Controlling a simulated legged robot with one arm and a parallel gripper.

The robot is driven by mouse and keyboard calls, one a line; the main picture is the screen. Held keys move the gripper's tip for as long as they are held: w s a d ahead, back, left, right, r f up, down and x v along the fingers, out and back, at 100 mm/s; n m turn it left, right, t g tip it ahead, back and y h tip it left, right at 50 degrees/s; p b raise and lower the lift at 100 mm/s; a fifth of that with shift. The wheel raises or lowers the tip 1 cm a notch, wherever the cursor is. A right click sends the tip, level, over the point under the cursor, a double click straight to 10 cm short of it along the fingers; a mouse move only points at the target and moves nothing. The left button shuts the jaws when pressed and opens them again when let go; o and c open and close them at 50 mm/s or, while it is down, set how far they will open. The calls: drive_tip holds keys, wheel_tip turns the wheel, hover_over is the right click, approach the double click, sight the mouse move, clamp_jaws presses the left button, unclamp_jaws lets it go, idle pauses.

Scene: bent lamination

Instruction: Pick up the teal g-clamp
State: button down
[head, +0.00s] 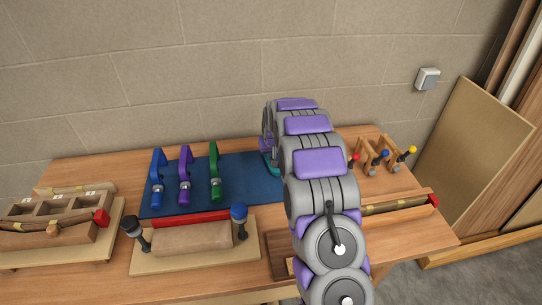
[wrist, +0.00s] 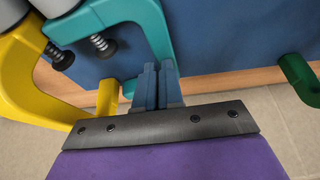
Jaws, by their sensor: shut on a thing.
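The teal g-clamp (wrist: 150,28) is at the top middle of the wrist view, its curved frame running down to my fingers. A small part of the teal g-clamp (head: 269,162) shows beside my arm in the head view; the rest is hidden. My gripper (wrist: 158,84) is shut on the teal frame, with the two fingers close together. In the head view my gripper is hidden behind my arm. A dark screw with a spring shows at the left of the teal clamp in the wrist view.
A yellow clamp (wrist: 22,75) is close on the left, and a green clamp (wrist: 300,78) is at the right. Blue (head: 157,178), purple (head: 184,174) and green clamps lie on the blue mat (head: 245,181). A clamped wood form (head: 193,239) sits in front. Small wooden clamps (head: 374,158) stand right.

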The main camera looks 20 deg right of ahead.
drive_tip(key=shift+s+a+f, duration=0.2)
drive_tip(key=shift+a+f, duration=0.05)
drive_tip(key=shift+f, duration=0.05)
idle(0.5)
drive_tip(key=shift+w+r, duration=0.2)
drive_tip(key=shift+r, duration=0.4)
wheel_tip(320, 180, up, 2)
drive_tip(key=shift+r+p, duration=0.2)
drive_tip(key=shift+p, duration=0.45)
drive_tip(key=shift+s+a+r, duration=0.2)
drive_tip(key=shift+r, duration=0.05)
drive_tip(key=s+a+p, duration=0.1)
drive_tip(key=s+a, duration=0.3)
drive_tip(key=s, duration=0.2)
drive_tip(key=s+a+r+p, duration=0.1)
drive_tip(key=s+a+p, duration=0.1)
drive_tip(key=s+a, duration=0.2)
drive_tip(key=s, duration=0.3)
drive_tip(key=shift+r, duration=0.15)
drive_tip(key=shift+a, duration=0.1)
drive_tip(key=shift+c, duration=1.9)
unclamp_jaws()
